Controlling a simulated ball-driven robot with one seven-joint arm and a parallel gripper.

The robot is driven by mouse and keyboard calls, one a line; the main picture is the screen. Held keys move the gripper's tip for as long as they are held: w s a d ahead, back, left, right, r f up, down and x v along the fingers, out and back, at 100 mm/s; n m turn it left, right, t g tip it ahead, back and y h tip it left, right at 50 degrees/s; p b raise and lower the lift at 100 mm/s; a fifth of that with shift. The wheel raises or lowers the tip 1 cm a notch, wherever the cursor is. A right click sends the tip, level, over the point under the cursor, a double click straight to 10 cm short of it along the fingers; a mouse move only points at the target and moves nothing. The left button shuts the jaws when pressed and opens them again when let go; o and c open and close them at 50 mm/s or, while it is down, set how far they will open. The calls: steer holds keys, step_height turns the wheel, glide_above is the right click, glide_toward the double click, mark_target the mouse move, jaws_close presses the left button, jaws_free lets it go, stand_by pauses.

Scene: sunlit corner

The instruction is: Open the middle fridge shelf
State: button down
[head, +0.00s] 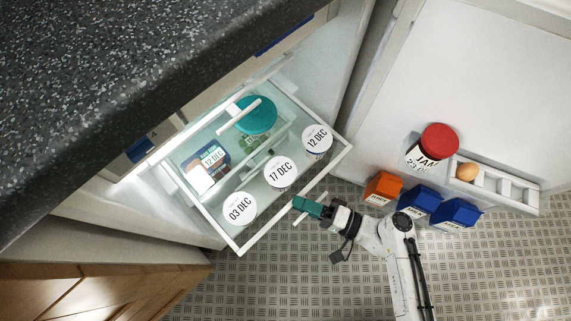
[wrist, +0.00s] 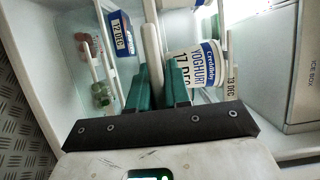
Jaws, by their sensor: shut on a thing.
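A glass fridge shelf with a white frame (head: 205,214) is pulled out of the fridge, well clear of the cabinet front. It carries several white-lidded pots, among them 03 DEC (head: 240,208), 17 DEC (head: 281,171) and 12 DEC (head: 317,138), and a teal-lidded jar (head: 262,113). My gripper (head: 302,206), with teal fingers, is at the shelf's front edge, shut on its white handle bar (head: 321,197). In the wrist view the bar (wrist: 153,45) runs between the fingertips (wrist: 158,75). A yoghurt tub (wrist: 190,70) shows just beyond them.
The fridge door (head: 480,75) stands open at the right. Its racks hold a red-lidded jar (head: 432,146), an egg (head: 467,171), an orange carton (head: 383,188) and blue cartons (head: 420,200). A dark speckled counter (head: 120,80) covers the upper left. Metal floor (head: 270,280) is clear in front.

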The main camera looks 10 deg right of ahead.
steer(key=shift+s+d+f, duration=0.1)
steer(key=shift+s+d, duration=0.6)
steer(key=shift+s, duration=0.35)
steer(key=shift+s+d, duration=0.65)
steer(key=shift+s, duration=0.35)
steer(key=c, duration=1.2)
jaws_free()
steer(key=shift+d, duration=0.1)
steer(key=shift+o, duration=0.2)
steer(key=p+v, duration=0.2)
steer(key=v, duration=0.8)
steer(key=shift+s+d, duration=0.2)
steer(key=shift+d, duration=0.1)
